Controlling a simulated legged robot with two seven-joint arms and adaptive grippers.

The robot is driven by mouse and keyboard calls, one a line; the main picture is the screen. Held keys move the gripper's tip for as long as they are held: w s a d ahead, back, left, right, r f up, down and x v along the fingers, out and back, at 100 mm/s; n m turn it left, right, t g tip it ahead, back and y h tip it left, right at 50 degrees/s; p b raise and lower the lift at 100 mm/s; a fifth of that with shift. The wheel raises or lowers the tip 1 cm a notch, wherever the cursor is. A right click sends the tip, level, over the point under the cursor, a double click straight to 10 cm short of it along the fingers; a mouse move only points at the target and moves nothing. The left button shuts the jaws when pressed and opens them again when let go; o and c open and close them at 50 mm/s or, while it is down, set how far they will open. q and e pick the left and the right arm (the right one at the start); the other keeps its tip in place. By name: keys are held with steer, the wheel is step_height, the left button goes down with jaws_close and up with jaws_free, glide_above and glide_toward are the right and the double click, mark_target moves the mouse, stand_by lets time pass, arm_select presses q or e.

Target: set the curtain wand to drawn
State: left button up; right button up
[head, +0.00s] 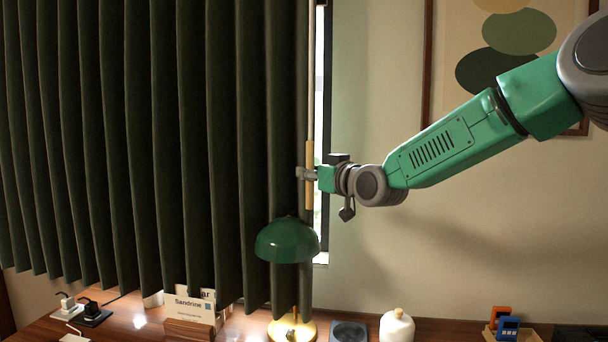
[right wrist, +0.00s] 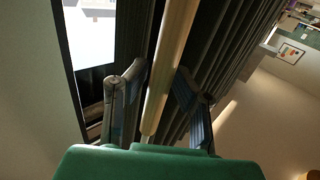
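The curtain wand (head: 310,195) is a thin rod with a thicker light-wood handle, hanging upright at the right edge of the dark green curtain (head: 150,130). The curtain spans the view from the left edge to the wand. A narrow strip of window (head: 318,215) shows just right of it. My right gripper (head: 304,174) is at the handle. In the right wrist view, the wand (right wrist: 168,65) runs between the open fingers of the gripper (right wrist: 160,90), with gaps visible on both sides. My left gripper is out of view.
A green dome lamp (head: 287,242) stands just below the gripper on the wooden counter (head: 135,320). A card (head: 190,309), a white jar (head: 397,326) and small orange and blue items (head: 505,325) are on the counter. A framed picture (head: 428,70) hangs behind my right arm.

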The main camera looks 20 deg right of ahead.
steer(key=shift+o, duration=0.5)
steer(key=shift+s+d+r, duration=0.25)
steer(key=shift+s+r, duration=0.3)
steer(key=shift+s, duration=0.15)
steer(key=shift+w+d+f, duration=0.2)
steer(key=shift+w+f, duration=0.3)
steer(key=shift+w, duration=0.05)
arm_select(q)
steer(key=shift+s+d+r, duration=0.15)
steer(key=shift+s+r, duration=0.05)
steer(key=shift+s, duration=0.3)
arm_select(e)
steer(key=s+d, duration=0.2)
steer(key=s, duration=1)
steer(key=shift+s+d+r, duration=0.2)
steer(key=shift+s, duration=0.05)
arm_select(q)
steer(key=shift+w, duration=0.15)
arm_select(e)
steer(key=shift+a, duration=0.15)
